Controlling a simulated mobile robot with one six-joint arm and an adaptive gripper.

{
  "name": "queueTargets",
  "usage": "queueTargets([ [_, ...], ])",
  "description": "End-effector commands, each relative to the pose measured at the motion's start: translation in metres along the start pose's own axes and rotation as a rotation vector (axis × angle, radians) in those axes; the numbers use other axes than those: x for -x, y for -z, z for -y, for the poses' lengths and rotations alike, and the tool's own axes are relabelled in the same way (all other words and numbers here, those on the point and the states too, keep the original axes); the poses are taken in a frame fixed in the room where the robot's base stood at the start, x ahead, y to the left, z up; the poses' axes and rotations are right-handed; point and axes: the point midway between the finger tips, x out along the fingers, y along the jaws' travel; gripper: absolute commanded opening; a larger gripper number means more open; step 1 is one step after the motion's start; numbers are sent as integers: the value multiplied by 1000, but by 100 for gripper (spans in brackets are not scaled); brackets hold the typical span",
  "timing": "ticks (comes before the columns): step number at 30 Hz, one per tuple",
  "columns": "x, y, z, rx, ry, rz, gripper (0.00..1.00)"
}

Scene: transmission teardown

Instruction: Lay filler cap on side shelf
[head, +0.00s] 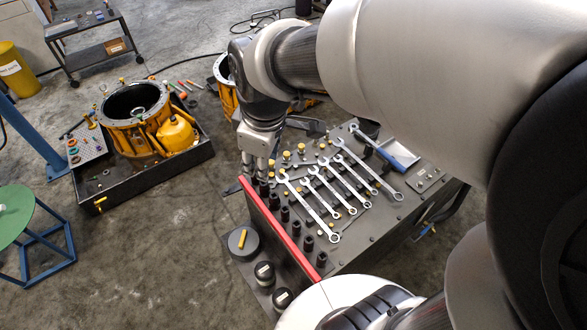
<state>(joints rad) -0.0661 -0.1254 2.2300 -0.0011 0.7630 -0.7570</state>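My gripper (256,172) points down at the back left corner of the tool chest (385,232), beside its red-edged rim. Its fingers are small in the head view, and I cannot tell whether they hold anything. I cannot clearly pick out the filler cap. Several small yellow-topped fittings (287,155) stand on the chest top just right of the gripper.
Several wrenches (308,208) and a row of black sockets (296,226) cover the chest top. A yellow transmission housing (133,143) sits in a black tray (158,178) on the floor at left. A green stool (14,212) stands far left. Floor between is clear.

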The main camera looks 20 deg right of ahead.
Motion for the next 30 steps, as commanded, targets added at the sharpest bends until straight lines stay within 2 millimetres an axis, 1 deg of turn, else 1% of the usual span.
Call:
queueTargets([
  [1, 19, -14, 8, -96, -20, -18, 33],
  [3, 38, -33, 22, -241, -35, -35, 33],
  [6, 58, -60, 42, -438, -53, -62, 33],
  [9, 69, -82, 60, -603, -65, -86, 33],
  [12, 74, -97, 72, -723, -71, -104, 33],
  [15, 75, -105, 80, -794, -73, -115, 33],
  [17, 76, -108, 82, -814, -74, -118, 33],
  [26, 75, -108, 82, -823, -73, -118, 33],
  [29, 67, -110, 84, -822, -73, -119, 33],
  [30, 61, -111, 85, -822, -73, -119, 33],
])
